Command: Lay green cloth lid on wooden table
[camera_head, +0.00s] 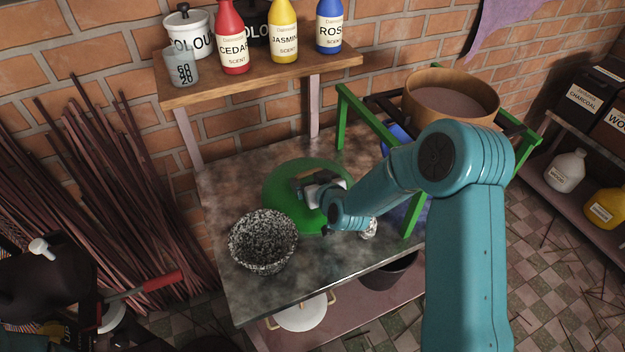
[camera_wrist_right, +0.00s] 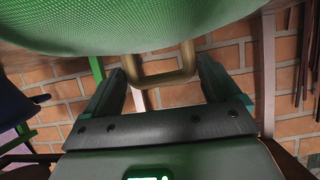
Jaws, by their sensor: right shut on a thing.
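The green cloth lid (camera_head: 276,187) is a round green disc over the back middle of the grey mottled worktop (camera_head: 232,188). Its woven underside or top fills the upper part of the right wrist view (camera_wrist_right: 130,22). My right gripper (camera_head: 322,188) is at the lid's middle, shut on the lid's brown handle (camera_wrist_right: 160,78), which sits between the fingers in the right wrist view. I cannot tell whether the lid touches the worktop. No wooden grain shows on this worktop. My left gripper is not in view.
A speckled black-and-white bowl (camera_head: 262,243) stands in front left of the lid. A green frame (camera_head: 368,123) with a large brown-rimmed sieve (camera_head: 450,93) stands to the right. A wooden shelf (camera_head: 262,72) with bottles is above.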

